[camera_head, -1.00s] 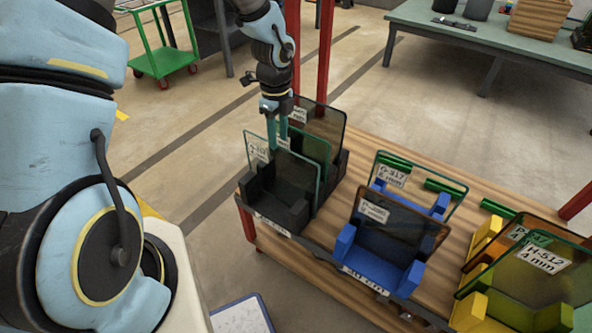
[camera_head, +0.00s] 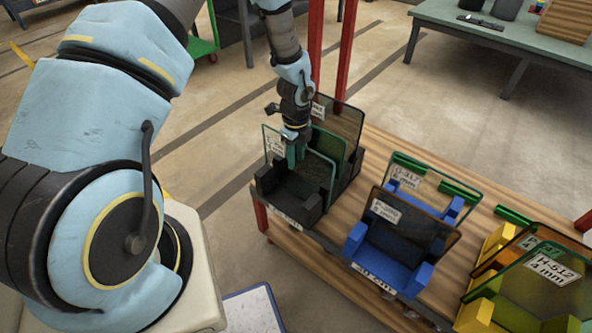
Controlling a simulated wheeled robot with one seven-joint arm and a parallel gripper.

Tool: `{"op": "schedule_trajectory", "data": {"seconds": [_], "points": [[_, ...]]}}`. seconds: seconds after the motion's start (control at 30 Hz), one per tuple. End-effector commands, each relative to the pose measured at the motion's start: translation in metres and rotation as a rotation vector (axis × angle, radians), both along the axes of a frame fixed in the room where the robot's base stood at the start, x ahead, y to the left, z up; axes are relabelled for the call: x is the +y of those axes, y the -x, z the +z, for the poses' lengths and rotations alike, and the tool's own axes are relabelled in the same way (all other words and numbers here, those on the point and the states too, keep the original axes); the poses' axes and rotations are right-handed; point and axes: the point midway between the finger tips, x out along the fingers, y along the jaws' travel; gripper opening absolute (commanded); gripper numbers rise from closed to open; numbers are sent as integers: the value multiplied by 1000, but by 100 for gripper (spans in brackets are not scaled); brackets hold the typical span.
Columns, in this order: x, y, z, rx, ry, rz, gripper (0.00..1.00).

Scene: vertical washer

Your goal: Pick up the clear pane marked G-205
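A clear pane (camera_head: 318,174) with a teal edge stands upright in the front of the black rack (camera_head: 276,190). Its white label (camera_head: 275,145), at its upper left, is partly hidden and too small to read fully. My gripper (camera_head: 295,156) points down at the top edge of this pane, its teal fingers overlapping the pane in the picture. Whether the fingers touch or straddle it, and how far apart they are, I cannot tell. A green-tinted pane (camera_head: 327,146) and a dark brown pane (camera_head: 343,124) stand behind it in the same rack.
To the right, a blue rack (camera_head: 385,262) holds a dark pane (camera_head: 404,228) and a clear pane (camera_head: 437,184) labelled G-317. A yellow rack (camera_head: 475,315) holds a pane (camera_head: 540,287) labelled H-512 and a brown one. All stand on a wooden table (camera_head: 385,150). Red posts (camera_head: 345,50) rise behind.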

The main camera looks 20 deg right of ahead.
Motion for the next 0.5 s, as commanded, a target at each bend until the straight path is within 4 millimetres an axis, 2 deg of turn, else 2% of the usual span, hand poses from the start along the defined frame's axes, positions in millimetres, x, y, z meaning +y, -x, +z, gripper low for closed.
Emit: {"op": "schedule_trajectory", "data": {"seconds": [0.13,0.4,0.5], "points": [[0,0,0,0,0,0,38],[0,0,0,0,0,0,7],[0,0,0,0,0,0,0]]}}
